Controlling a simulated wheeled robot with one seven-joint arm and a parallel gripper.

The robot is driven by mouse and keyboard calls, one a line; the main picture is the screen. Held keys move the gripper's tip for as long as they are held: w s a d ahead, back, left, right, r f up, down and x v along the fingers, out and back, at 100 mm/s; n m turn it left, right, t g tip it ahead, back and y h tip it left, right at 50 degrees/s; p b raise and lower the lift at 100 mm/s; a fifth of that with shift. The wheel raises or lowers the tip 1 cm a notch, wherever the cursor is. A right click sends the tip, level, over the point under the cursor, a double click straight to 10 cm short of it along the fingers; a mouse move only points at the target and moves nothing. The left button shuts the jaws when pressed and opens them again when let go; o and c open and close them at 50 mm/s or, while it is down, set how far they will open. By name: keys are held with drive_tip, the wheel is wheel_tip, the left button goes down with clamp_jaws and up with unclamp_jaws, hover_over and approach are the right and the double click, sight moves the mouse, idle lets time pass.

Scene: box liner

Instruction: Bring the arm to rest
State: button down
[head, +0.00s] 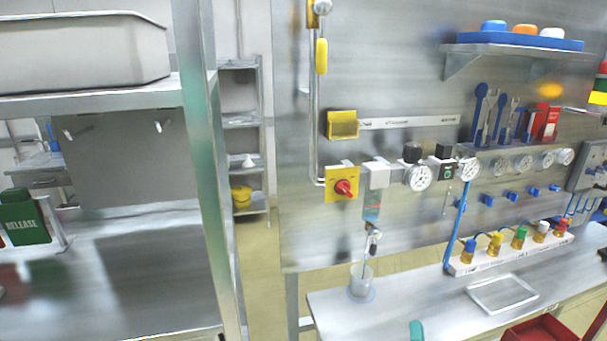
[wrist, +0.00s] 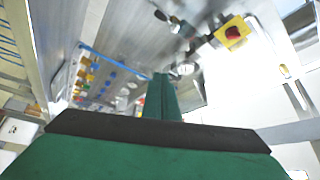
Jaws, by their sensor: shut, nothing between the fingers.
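My gripper (wrist: 160,97) shows in the wrist view with its green fingers together, shut and empty. The wide green and black body of my gripper fills the bottom of that view. The fingers point toward the steel wall panel and touch nothing that I can see. In the head view a small teal tip (head: 416,330) shows at the bottom edge; I cannot tell whether it is part of my gripper. The rest of my arm is not visible there.
A steel panel with gauges (head: 418,177) and a red-knobbed yellow switch (head: 342,188) stands over a bench (head: 420,299). A steel post (head: 208,150) stands left.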

drive_tip(key=s+a+f+n+g, duration=0.1)
drive_tip(key=s+a+f+n, duration=0.2)
drive_tip(key=s+a+f, duration=0.35)
drive_tip(key=s+a+f+n+g, duration=0.2)
drive_tip(key=s+a+f+n, duration=0.15)
drive_tip(key=f, duration=0.65)
drive_tip(key=s+a+f+n+y, duration=0.1)
drive_tip(key=s+a+n, duration=0.2)
drive_tip(key=s, duration=0.4)
drive_tip(key=s+a+f+n+g+y, duration=0.1)
drive_tip(key=s+a+f+n+y, duration=0.1)
drive_tip(key=s+a, duration=0.3)
drive_tip(key=s+a+f+n+y, duration=0.1)
drive_tip(key=s+a+n, duration=0.3)
drive_tip(key=s, duration=0.5)
drive_tip(key=shift+s+a+f+g+y, duration=0.2)
drive_tip(key=shift+a+f+g+y, duration=0.1)
drive_tip(key=shift+f+g, duration=0.15)
